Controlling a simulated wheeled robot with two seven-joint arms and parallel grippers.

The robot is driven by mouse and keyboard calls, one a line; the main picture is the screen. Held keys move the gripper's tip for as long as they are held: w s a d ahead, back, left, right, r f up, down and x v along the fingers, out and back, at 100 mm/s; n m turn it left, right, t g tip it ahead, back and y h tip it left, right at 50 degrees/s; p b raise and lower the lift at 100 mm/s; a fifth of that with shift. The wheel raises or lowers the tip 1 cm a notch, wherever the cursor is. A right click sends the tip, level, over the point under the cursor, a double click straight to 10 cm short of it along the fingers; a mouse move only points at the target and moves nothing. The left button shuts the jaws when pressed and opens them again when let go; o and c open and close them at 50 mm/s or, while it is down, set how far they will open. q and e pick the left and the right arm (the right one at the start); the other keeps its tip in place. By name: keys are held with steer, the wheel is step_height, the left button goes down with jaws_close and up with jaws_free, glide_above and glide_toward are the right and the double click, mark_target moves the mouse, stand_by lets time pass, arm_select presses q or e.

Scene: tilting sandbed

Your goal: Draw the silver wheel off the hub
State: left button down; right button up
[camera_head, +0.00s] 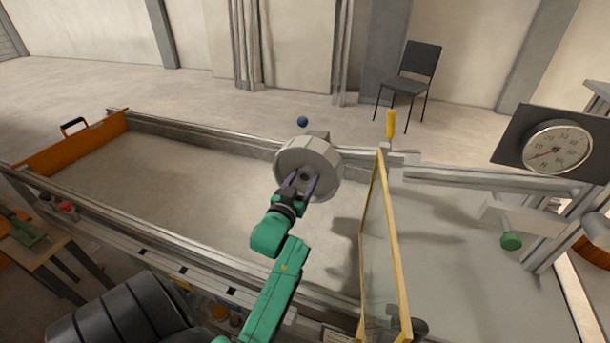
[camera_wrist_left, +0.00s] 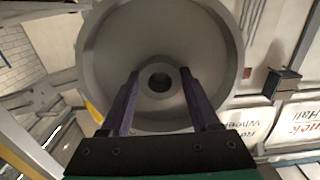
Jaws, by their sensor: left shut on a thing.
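The silver wheel (camera_head: 308,157) is a thick grey disc above the far rail of the sandbed, near the middle of the head view. It fills the upper part of the left wrist view (camera_wrist_left: 160,40), its dished face towards the camera, with a raised round centre and a dark hole. My left gripper (camera_head: 303,184) is shut on the wheel's raised centre, one purple finger on each side of it in the left wrist view (camera_wrist_left: 160,88). The hub is hidden behind the wheel, so I cannot tell whether they touch. My right gripper is not in view.
A yellow-framed clear panel (camera_head: 377,245) stands just right of my left arm. A yellow handle (camera_head: 391,124) stands upright on the far rail. A dial (camera_head: 556,148) and a green knob (camera_head: 511,241) are at the right. The sandbed's left part (camera_head: 170,180) is clear.

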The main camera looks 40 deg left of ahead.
arm_select(q)
steer(key=shift+s+r, duration=0.15)
steer(key=shift+p+v, duration=0.9)
steer(key=shift+v, duration=0.55)
steer(key=shift+s+d, duration=0.1)
steer(key=shift+p+v, duration=0.85)
steer(key=shift+v, duration=0.6)
